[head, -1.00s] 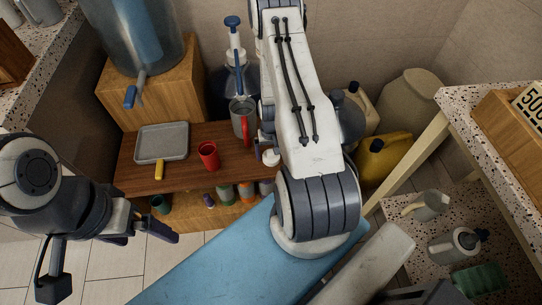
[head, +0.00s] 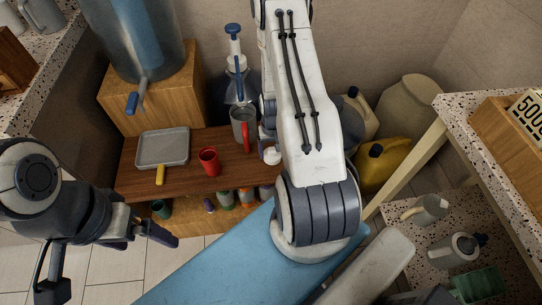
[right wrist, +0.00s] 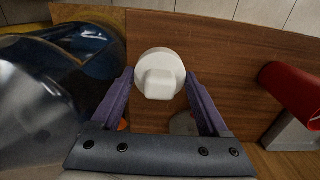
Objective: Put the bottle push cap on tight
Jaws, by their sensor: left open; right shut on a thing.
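A white round cap with a raised block on top (right wrist: 159,75) sits between the purple fingers of my right gripper (right wrist: 160,92) in the right wrist view. The gripper is shut on it, above the brown wooden surface. In the head view my right arm hides most of this gripper; a white piece (head: 271,155) shows beside the arm, near the wooden top's right end. A dark blue, glossy vessel (right wrist: 95,50) lies left of the cap in the right wrist view. I cannot tell which bottle the cap fits. My left gripper (head: 160,232) is open and empty, front left of the wooden top.
On the wooden top (head: 135,180) stand a red cup (head: 209,160), a metal mug with red handle (head: 243,125) and a grey tray (head: 163,147). A blue pump bottle (head: 238,85) stands behind. Several small bottles sit below. A yellow jug (head: 385,160) is at right.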

